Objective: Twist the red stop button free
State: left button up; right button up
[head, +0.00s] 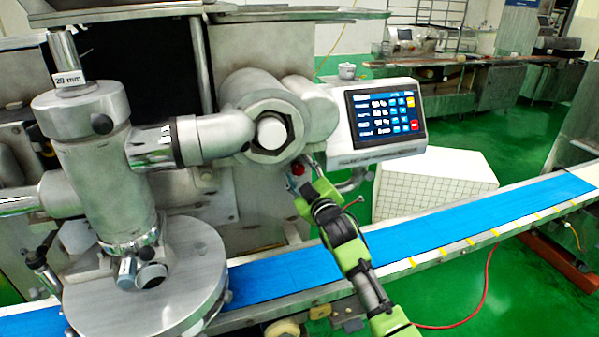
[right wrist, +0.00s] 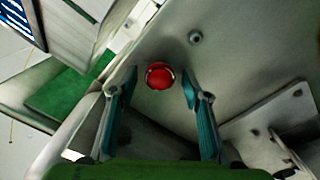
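The red stop button (right wrist: 159,75) is a round red knob on the grey metal panel of the machine. In the head view the red button (head: 297,169) shows small just beyond my right gripper (head: 302,186). In the right wrist view my right gripper (right wrist: 157,98) is open, with one finger on each side of the button in the picture and nothing held between them. Whether the fingertips reach the panel, I cannot tell. My left gripper is in neither view.
The control screen (head: 384,112) is above and right of the button. A blue conveyor belt (head: 440,226) runs below it. A round metal housing (head: 268,130) sits just above. A bolt (right wrist: 196,37) and a bracket (right wrist: 270,125) are on the panel near the button.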

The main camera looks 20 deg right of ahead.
jog(key=s, duration=1.2)
jog(key=shift+d, duration=0.25)
